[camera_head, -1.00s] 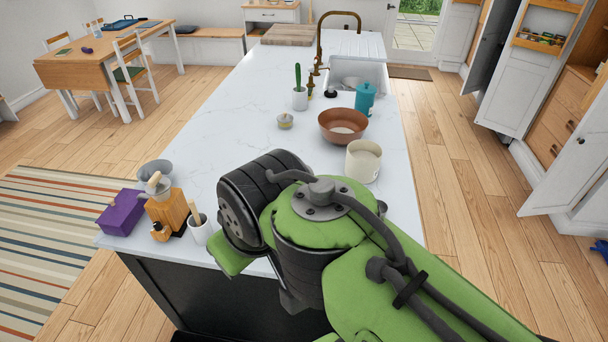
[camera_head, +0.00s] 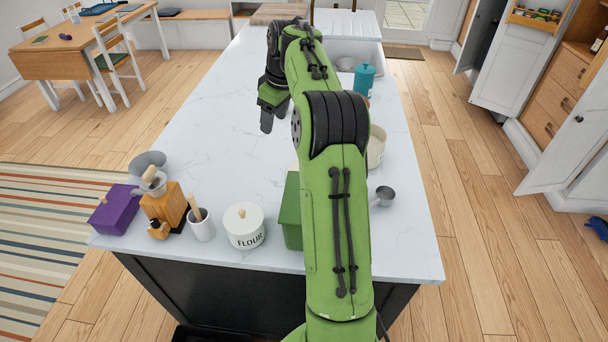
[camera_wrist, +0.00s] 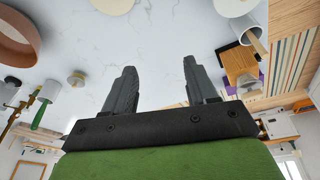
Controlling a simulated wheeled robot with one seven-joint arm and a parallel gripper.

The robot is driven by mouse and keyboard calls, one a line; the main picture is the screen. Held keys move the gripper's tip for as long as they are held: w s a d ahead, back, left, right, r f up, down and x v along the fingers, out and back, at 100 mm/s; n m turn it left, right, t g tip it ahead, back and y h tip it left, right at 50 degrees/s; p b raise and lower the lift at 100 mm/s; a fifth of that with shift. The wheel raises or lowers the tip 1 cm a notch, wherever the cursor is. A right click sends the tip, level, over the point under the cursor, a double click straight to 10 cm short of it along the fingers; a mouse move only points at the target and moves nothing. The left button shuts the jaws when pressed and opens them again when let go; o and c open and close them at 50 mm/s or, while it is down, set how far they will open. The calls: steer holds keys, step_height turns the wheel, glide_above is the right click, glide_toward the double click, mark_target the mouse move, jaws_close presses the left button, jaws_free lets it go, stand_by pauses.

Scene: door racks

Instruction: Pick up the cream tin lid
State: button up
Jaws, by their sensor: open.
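My gripper (camera_head: 272,118) is open and empty above the middle of the white island, its two fingers apart in the wrist view (camera_wrist: 160,66). In the head view my gripper and arm hide that spot.
A flour tin (camera_head: 244,228), a white pot (camera_head: 201,226), a wooden grinder (camera_head: 165,212) and a purple box (camera_head: 114,210) stand at the near left. A green box (camera_head: 292,222) is partly behind my arm. A terracotta bowl (camera_wrist: 14,42) lies beyond. The counter's left middle is clear.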

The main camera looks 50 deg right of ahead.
steer(key=s+d+f, duration=0.3)
steer(key=d+f, duration=0.7)
steer(key=d, duration=0.4)
steer(key=shift+y, duration=0.4)
steer(key=b+x, duration=0.3)
steer(key=x, duration=0.7)
steer(key=shift+a+f, duration=0.1)
steer(key=shift+a, duration=0.05)
steer(key=x, duration=0.5)
steer(key=shift+f, duration=0.3)
steer(key=shift+r, duration=0.1)
jaws_close()
